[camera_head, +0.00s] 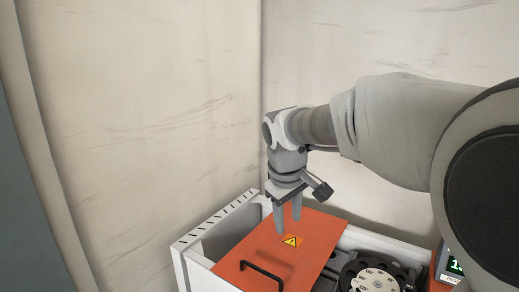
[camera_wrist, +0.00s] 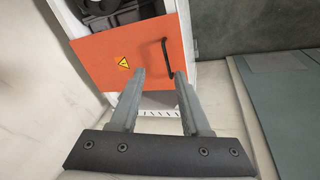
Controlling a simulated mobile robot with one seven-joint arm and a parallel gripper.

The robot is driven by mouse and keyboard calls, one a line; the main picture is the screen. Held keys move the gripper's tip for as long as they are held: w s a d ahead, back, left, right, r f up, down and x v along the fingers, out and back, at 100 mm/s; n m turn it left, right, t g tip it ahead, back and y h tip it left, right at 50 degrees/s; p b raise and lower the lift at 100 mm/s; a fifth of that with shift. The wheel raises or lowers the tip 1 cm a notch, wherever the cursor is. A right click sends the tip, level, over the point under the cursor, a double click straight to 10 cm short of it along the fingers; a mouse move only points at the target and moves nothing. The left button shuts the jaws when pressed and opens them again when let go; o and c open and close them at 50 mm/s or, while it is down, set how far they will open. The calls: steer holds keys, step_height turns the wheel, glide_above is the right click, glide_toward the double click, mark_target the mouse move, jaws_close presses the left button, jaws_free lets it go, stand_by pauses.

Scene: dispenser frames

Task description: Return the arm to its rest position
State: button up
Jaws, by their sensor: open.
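My arm (camera_head: 400,125) reaches in from the right in the head view and bends down at the wrist. My gripper (camera_head: 288,231) points down over an orange panel (camera_head: 246,254) with a yellow warning label and a black handle. In the wrist view my gripper (camera_wrist: 158,74) is open, with nothing between its two fingers. The orange panel (camera_wrist: 95,60) lies beyond the fingertips there, and its black handle (camera_wrist: 166,57) shows near the right finger. I cannot tell how far the fingertips are above the panel.
The panel lies on a white box-like housing (camera_head: 187,262) with a slotted edge. A round dial-like disc (camera_head: 376,281) and a green-lit display (camera_head: 454,265) are to its right. Pale walls (camera_head: 150,110) stand at the left and behind. A grey-green surface (camera_wrist: 285,105) lies at right in the wrist view.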

steer(key=s+d+r+m+t+p, duration=0.1)
steer(key=s+d+m, duration=0.2)
steer(key=s, duration=0.8)
steer(key=s+d+r+m+t+y+p, duration=0.1)
steer(key=s+d+m, duration=0.3)
steer(key=s, duration=0.7)
steer(key=shift+s+d+r+t+p, duration=0.15)
steer(key=shift+d+r+t+p, duration=0.15)
steer(key=shift+d+p, duration=0.15)
